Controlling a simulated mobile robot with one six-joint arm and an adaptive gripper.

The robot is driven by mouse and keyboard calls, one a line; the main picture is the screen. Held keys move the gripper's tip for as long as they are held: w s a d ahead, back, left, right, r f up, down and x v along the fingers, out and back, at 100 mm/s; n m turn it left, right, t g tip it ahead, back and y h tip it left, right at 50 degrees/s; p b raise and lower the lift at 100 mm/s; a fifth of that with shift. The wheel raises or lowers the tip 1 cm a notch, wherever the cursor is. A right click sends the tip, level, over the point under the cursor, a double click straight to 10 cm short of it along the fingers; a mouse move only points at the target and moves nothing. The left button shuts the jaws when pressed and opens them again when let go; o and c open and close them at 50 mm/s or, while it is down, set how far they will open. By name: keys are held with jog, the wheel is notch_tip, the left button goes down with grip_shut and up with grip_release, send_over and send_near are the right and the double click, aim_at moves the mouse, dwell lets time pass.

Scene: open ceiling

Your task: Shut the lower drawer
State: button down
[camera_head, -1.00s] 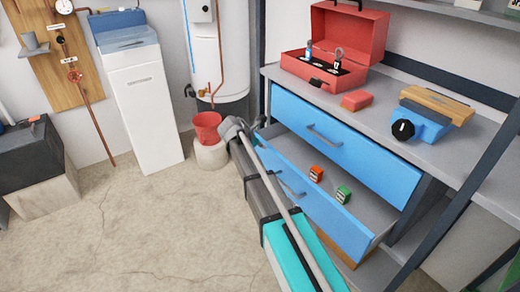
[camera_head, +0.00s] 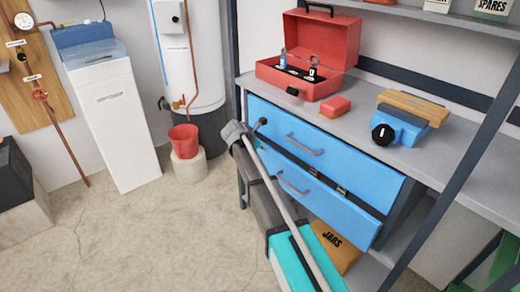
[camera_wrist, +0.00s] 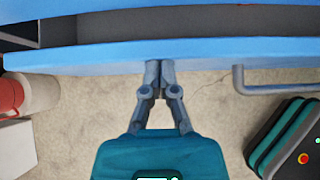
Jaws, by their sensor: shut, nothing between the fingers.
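The lower drawer (camera_head: 325,200) is a blue front with a grey bar handle, below the closed upper drawer (camera_head: 340,150). It stands slightly out, with a narrow dark gap above its front. In the wrist view the lower drawer's front (camera_wrist: 90,58) runs across the top, with a strip of its dark inside behind it. Its handle (camera_wrist: 275,88) is to the right of my gripper (camera_wrist: 160,66). My gripper is shut and empty, with its fingertips at the drawer front, seemingly touching it. In the head view my arm hides the front's left end.
A red toolbox (camera_head: 310,60), a red block (camera_head: 335,106) and a blue item with a wooden top (camera_head: 400,122) are on the workbench (camera_head: 365,115). A cardboard box (camera_head: 335,248) is below the drawers. A red bucket (camera_head: 184,140) stands left. Floor is clear in front left.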

jog(key=shift+s+a, duration=0.1)
jog(key=shift+a, duration=0.15)
jog(key=shift+s+a, duration=0.45)
jog(key=shift+a, duration=0.1)
jog(key=a+f+p+v, duration=0.1)
jog(key=p+v, duration=0.6)
jog(key=v, duration=0.4)
jog(key=shift+s, duration=0.55)
jog(key=shift+r, duration=0.1)
jog(key=s+d+f+m+g+y, duration=0.2)
jog(key=s+d+m+g+y, duration=0.1)
jog(key=s+d+m, duration=0.9)
jog(key=s+d+f+m+g+y, duration=0.2)
jog(key=s+d+f+m+y, duration=0.1)
jog(key=s+d+m, duration=0.9)
jog(key=s+m, duration=0.2)
jog(key=s, duration=0.1)
jog(key=shift+d+f+g+y, duration=0.2)
jog(key=shift+g+y, duration=0.2)
